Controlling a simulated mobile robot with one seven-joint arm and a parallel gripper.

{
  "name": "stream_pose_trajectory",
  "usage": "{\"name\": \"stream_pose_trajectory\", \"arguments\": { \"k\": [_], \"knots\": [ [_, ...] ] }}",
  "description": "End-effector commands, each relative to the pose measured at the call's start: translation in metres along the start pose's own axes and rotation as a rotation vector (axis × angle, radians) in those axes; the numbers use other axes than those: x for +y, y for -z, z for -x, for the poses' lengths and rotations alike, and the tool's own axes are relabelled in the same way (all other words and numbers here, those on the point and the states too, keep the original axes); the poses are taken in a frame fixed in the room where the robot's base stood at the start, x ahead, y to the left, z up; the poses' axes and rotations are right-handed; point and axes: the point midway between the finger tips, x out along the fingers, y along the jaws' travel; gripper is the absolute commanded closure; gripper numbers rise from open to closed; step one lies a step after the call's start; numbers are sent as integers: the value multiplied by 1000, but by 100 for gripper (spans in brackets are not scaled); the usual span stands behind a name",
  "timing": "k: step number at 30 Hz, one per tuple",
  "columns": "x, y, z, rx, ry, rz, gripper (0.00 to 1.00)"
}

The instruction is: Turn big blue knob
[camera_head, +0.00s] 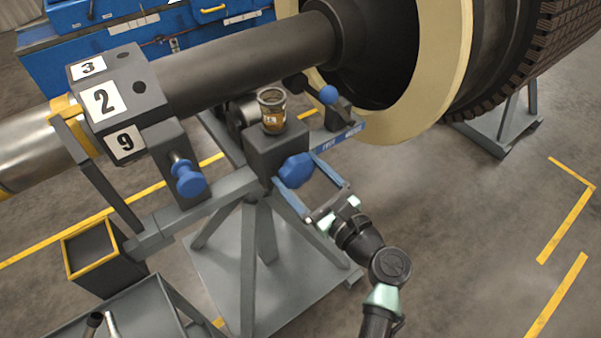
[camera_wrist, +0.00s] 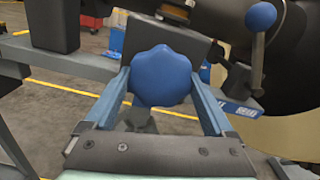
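The big blue knob (camera_head: 295,171) is a lobed knob on the near face of a dark block (camera_head: 276,147) on the grey rotor stand (camera_head: 212,205). In the wrist view the knob (camera_wrist: 161,76) sits centred between the tips of my two long blue fingers. My gripper (camera_head: 294,170) is open, with one finger on each side of the knob (camera_wrist: 161,90). A narrow gap seems to show at the fingers; I cannot tell whether either one touches the knob.
A smaller blue knob (camera_head: 190,180) is on the stand to the left. A blue ball-ended lever (camera_head: 328,95) is behind to the right. A jar (camera_head: 272,110) stands on the block. The large rotor shaft (camera_head: 245,62) runs behind. Floor at right is clear.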

Motion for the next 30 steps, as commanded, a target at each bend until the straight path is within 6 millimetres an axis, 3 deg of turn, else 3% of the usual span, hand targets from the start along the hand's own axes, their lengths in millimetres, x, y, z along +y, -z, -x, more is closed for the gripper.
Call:
{"name": "stream_pose_trajectory", "arguments": {
  "k": [1, 7, 17, 30],
  "knots": [
    [0, 0, 0, 0, 0, 0, 34],
    [0, 0, 0, 0, 0, 0, 67],
    [0, 1, 0, -1, 0, 55, 67],
    [0, 2, 0, -1, -1, 395, 67]
  ]
}}
